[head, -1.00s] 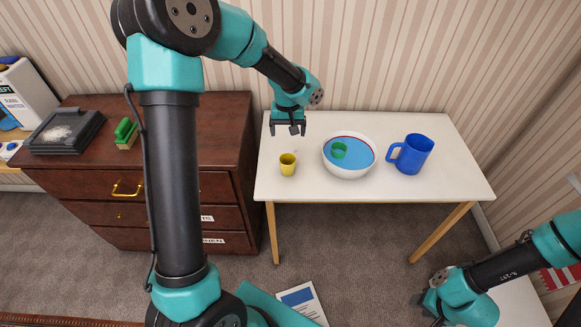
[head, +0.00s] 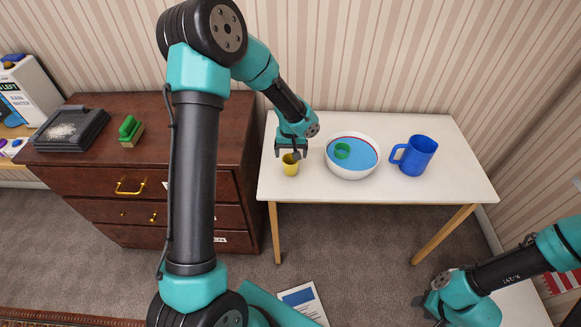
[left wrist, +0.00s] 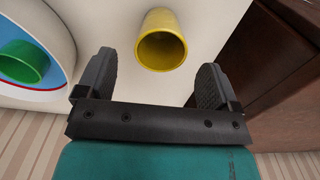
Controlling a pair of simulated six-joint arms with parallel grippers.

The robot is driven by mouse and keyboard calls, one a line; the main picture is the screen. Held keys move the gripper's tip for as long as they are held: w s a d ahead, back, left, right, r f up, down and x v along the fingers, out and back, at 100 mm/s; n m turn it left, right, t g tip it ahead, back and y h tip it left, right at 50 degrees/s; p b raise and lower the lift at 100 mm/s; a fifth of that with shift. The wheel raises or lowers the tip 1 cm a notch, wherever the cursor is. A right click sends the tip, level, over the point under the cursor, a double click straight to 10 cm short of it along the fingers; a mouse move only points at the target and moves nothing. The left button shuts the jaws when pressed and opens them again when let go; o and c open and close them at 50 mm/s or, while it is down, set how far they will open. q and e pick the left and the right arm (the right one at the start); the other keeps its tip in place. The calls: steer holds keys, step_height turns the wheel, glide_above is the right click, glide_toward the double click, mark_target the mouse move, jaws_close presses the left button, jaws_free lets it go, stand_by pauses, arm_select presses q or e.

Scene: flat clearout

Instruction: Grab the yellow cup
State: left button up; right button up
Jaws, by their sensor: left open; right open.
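The yellow cup (head: 290,167) stands upright on the white table near its left side. My left gripper (head: 291,155) is open just above and behind the cup in the head view, its fingers pointing down. In the left wrist view the cup (left wrist: 162,42) shows beyond and between the two open fingers (left wrist: 153,85), with its open mouth facing the camera. No contact between fingers and cup is visible. My right gripper (head: 432,308) is low at the right, beside the table, and its fingers are hardly visible.
A white bowl (head: 352,175) with blue inside and a green cup (head: 342,151) in it stands right of the yellow cup. A blue mug (head: 416,157) stands further right. A dark wooden dresser (head: 100,180) adjoins the table's left. The table front (head: 400,191) is clear.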

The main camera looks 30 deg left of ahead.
mark_target(291, 163)
arm_select(q)
steer(key=shift+f, duration=1.1)
steer(key=shift+f, duration=0.1)
steer(key=shift+w+a+f, duration=0.15)
steer(key=shift+f, duration=1.1)
steer(key=shift+w+a+f, duration=0.1)
steer(key=shift+f, duration=1.15)
steer(key=shift+c, duration=0.5)
steer(key=c, duration=1)
steer(key=shift+o, duration=0.2)
steer(key=shift+r, duration=0.1)
